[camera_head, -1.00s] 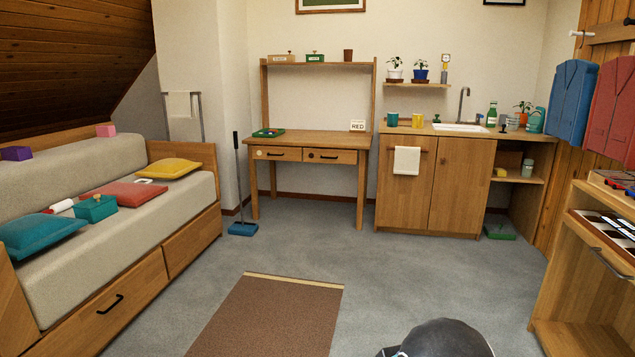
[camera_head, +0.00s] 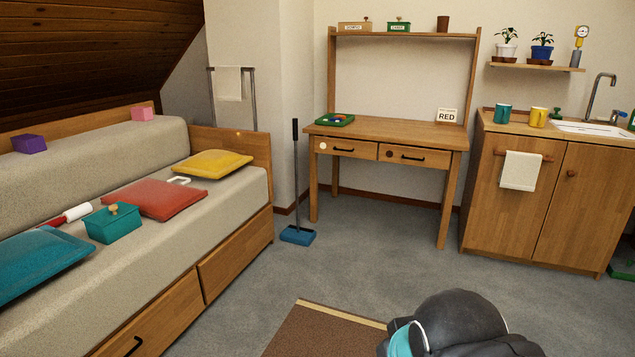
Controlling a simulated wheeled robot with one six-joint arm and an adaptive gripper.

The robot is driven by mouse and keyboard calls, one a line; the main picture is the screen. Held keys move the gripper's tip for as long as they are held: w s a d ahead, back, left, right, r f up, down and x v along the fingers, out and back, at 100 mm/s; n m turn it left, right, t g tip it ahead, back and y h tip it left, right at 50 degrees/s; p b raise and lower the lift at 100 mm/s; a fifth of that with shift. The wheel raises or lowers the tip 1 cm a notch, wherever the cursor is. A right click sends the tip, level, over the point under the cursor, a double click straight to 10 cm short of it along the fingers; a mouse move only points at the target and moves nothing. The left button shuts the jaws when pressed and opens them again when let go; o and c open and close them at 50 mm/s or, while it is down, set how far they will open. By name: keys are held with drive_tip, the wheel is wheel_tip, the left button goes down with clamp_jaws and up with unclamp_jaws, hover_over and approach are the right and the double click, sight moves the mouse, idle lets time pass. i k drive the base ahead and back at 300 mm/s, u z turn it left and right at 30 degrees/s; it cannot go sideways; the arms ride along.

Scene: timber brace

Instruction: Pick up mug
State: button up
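Two mugs stand upright on the wooden counter at the right: a teal mug (camera_head: 502,114) and a yellow mug (camera_head: 537,117) just to its right. A small gap shows between them. The task does not say which mug is meant. A dark rounded part of my own arm shows at the bottom right, well in front of the counter. My gripper's fingers do not show, so I cannot see whether it is open or holds anything.
The cabinet (camera_head: 535,195) with a towel (camera_head: 520,171) stands right of the desk (camera_head: 385,131). A sofa (camera_head: 228,208) lines the left side. A blue-headed broom (camera_head: 297,235) stands by the wall. Grey floor (camera_head: 380,250) is clear before the desk; a brown rug (camera_head: 315,335) lies nearer.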

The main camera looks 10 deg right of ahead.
sight(502, 114)
drive_tip(key=z, duration=0.15)
drive_tip(key=i, duration=2.05)
drive_tip(key=z, duration=0.9)
drive_tip(key=i, duration=2)
drive_tip(key=z, duration=0.65)
